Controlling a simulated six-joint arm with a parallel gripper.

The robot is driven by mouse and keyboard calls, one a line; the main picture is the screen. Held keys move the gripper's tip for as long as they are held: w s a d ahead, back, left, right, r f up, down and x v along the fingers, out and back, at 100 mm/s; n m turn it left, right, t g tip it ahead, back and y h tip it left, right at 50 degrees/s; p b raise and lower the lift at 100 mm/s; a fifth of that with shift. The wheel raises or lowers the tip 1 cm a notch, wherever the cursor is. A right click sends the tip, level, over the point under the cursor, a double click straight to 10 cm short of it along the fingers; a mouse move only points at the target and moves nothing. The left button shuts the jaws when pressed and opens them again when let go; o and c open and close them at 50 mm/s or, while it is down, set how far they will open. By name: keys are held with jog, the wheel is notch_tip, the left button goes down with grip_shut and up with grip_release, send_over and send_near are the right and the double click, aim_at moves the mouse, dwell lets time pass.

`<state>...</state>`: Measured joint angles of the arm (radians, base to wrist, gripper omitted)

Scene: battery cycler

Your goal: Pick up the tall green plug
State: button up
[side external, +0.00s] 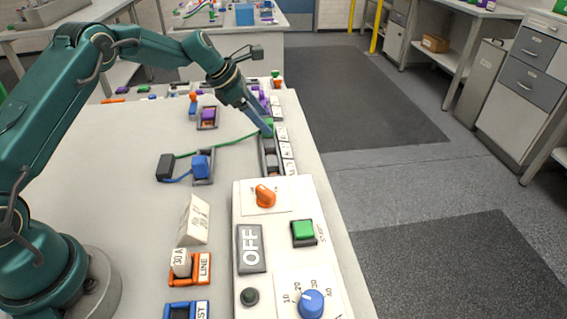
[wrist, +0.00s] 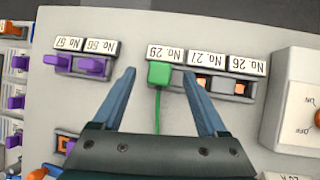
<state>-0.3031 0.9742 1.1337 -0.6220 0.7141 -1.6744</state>
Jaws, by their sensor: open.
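The green plug (wrist: 159,74) stands in the leftmost slot of a dark socket strip (wrist: 219,94) in the wrist view, under the label No. 29. A green cord runs from it toward my gripper. In the side view the green plug (side external: 269,127) is partly hidden by my fingers. My gripper (wrist: 158,72) is open, with one blue finger on each side of the plug. A gap shows between each finger and the plug in the wrist view. My gripper (side external: 262,124) is low at the strip in the side view.
A blue plug (side external: 201,166) sits in a holder beside a black box (side external: 166,167) where the cords end. Purple plugs (wrist: 93,68) stand left of the strip in the wrist view. A control panel (side external: 277,225) with knobs and a green button is nearer the camera.

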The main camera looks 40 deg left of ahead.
jog(key=shift+w+d+f, duration=0.15)
jog(key=shift+w+f, duration=0.15)
jog(key=shift+f, duration=0.3)
grip_shut()
jog(key=shift+r, duration=0.1)
